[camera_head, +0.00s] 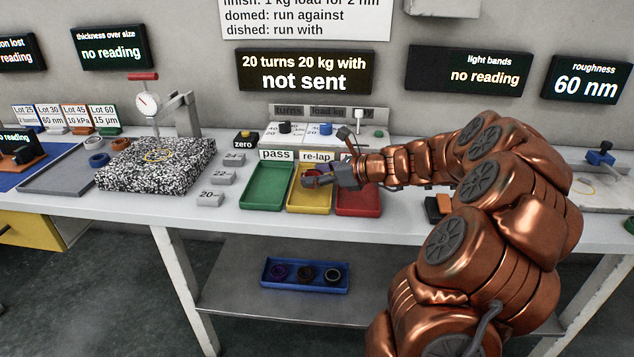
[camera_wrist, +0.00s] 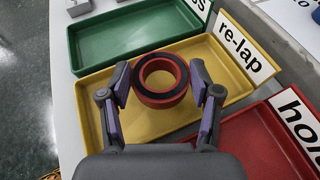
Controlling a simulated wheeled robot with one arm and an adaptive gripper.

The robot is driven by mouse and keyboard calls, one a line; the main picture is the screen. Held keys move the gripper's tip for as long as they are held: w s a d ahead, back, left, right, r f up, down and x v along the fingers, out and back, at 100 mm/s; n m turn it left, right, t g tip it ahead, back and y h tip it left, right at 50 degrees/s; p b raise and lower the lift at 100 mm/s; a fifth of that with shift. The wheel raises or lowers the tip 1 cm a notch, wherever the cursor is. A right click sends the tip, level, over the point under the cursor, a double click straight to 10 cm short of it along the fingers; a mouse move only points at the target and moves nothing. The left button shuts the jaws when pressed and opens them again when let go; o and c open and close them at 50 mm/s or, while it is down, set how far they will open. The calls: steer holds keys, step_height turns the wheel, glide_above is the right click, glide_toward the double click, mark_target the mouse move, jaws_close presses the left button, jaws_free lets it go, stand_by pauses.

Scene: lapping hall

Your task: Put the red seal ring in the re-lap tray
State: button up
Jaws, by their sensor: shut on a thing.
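The red seal ring (camera_wrist: 140,95), with a dark top face, is between the two fingers of my gripper (camera_wrist: 161,88) in the wrist view. My gripper is shut on it, with a finger on each side. The ring shows over the yellow re-lap tray (camera_wrist: 237,85); whether it touches the tray floor I cannot tell. In the head view my gripper (camera_head: 325,178) is over the yellow re-lap tray (camera_head: 297,207), and the ring is too small to make out there.
The green pass tray (camera_head: 262,187) is left of the re-lap tray and the red hold tray (camera_head: 367,206) is right. Grey blocks (camera_head: 210,198) stand left of the green tray. A speckled plate (camera_head: 150,178) and dial gauge (camera_head: 150,103) are further left. A blue tray (camera_head: 305,288) sits on the shelf below.

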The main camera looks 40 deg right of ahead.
steer(key=shift+f, duration=0.85)
steer(key=shift+f, duration=0.15)
steer(key=o, duration=1.3)
